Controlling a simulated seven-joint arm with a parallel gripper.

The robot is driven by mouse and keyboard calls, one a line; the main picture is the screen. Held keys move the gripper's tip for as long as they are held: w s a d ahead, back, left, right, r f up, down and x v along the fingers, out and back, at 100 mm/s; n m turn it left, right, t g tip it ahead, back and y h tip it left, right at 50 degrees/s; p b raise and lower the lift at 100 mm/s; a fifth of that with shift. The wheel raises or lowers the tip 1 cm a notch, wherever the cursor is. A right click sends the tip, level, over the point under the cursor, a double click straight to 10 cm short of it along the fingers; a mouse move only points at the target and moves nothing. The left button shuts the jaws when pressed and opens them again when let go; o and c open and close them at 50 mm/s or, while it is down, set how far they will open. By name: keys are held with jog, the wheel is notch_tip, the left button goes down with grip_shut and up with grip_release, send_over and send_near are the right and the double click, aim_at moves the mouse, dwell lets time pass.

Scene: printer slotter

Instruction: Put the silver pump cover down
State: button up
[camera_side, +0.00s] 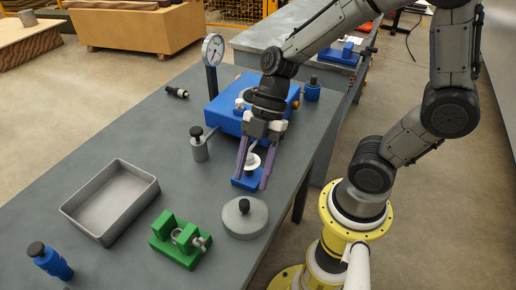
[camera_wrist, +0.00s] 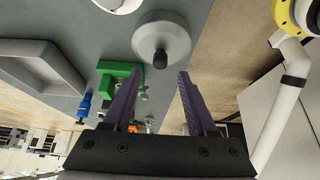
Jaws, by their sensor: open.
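The silver pump cover (camera_side: 245,222), a round grey disc with a black knob on top, rests flat on the grey table near its front right edge. It also shows in the wrist view (camera_wrist: 150,27), just beyond my fingertips. My gripper (camera_side: 253,178) has two purple fingers spread apart, with nothing seen held between them; they also show in the wrist view (camera_wrist: 158,76). In the side view the fingers point down around a small blue block with a white round top (camera_side: 250,166), behind the cover. I cannot tell whether they touch it.
A green fixture (camera_side: 178,240) stands left of the cover. An empty grey tray (camera_side: 150,188) lies farther left. Bare table lies between tray and cylinder.

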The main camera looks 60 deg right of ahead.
jog(key=s+d+r+m+t+h, duration=0.5)
jog(key=d+r+m, duration=0.5)
jog(key=m, duration=0.8)
jog(key=shift+s+r+h, duration=0.3)
jog(key=shift+h, duration=0.2)
